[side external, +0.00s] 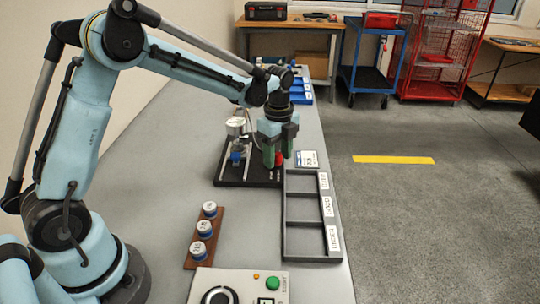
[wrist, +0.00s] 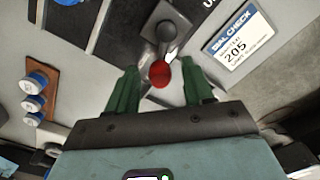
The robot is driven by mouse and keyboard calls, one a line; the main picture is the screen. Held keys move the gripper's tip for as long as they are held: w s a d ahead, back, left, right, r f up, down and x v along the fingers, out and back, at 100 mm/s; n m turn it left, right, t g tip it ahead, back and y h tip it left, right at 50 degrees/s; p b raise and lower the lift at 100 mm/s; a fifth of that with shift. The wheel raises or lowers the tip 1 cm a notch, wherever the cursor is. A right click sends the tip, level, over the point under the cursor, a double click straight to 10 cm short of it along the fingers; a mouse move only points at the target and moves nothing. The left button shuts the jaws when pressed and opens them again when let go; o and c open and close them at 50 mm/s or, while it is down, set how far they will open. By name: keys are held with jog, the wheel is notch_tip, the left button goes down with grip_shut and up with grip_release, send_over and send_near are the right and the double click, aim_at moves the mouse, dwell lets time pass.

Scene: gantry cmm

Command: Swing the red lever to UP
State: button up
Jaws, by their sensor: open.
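The red lever shows in the wrist view as a round red knob (wrist: 160,74) on a dark grey arm running up to a pivot on a plate. In the side external view only part of the red knob (side external: 280,159) shows, beside my green fingers. My gripper (side external: 277,153) points down at the black base of the gauge stand (side external: 238,182). In the wrist view my gripper (wrist: 161,80) is open, with one green finger on each side of the knob and gaps between. Contact cannot be told. An UP mark is not clearly readable.
A dark tray (side external: 286,222) with three labelled compartments lies nearer the camera. A card reading 205 (wrist: 238,42) lies beside the stand. A brown rack (side external: 191,263) holds three blue-and-white pieces. A control box (side external: 255,277) with a green button sits at the front. The left tabletop is clear.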

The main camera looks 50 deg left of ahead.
jog(key=shift+c, duration=0.5)
grip_shut()
